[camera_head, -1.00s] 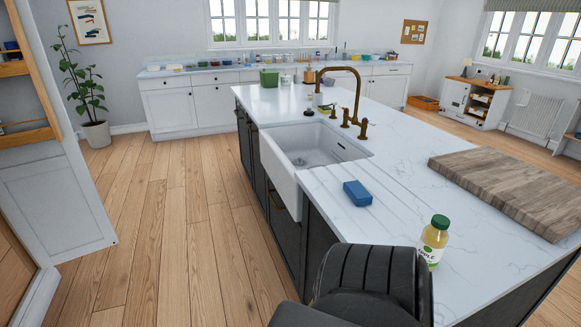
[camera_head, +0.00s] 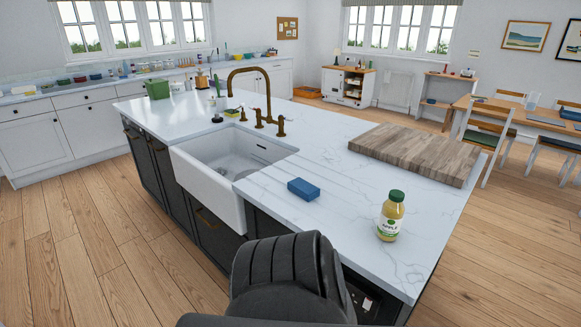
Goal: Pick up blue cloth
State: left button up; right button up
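A small blue block-like item (camera_head: 303,189), the only blue thing that could be the cloth, lies on the white marble island top (camera_head: 340,215), just right of the sink. It looks thick and rectangular, like a sponge or a folded cloth; I cannot tell which. A dark part of my own arm shows at the bottom centre, in front of the island. Neither of my grippers is in view.
A juice bottle with a green cap (camera_head: 391,215) stands right of the blue item. A wooden chopping board (camera_head: 418,153) lies behind them. The white sink (camera_head: 228,160) and brass tap (camera_head: 256,95) are to the left. Wooden floor is open on the left.

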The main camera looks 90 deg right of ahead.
aim_at(300, 187)
jog(key=z, duration=1.5)
jog(key=i, duration=3.25)
jog(key=z, duration=5.2)
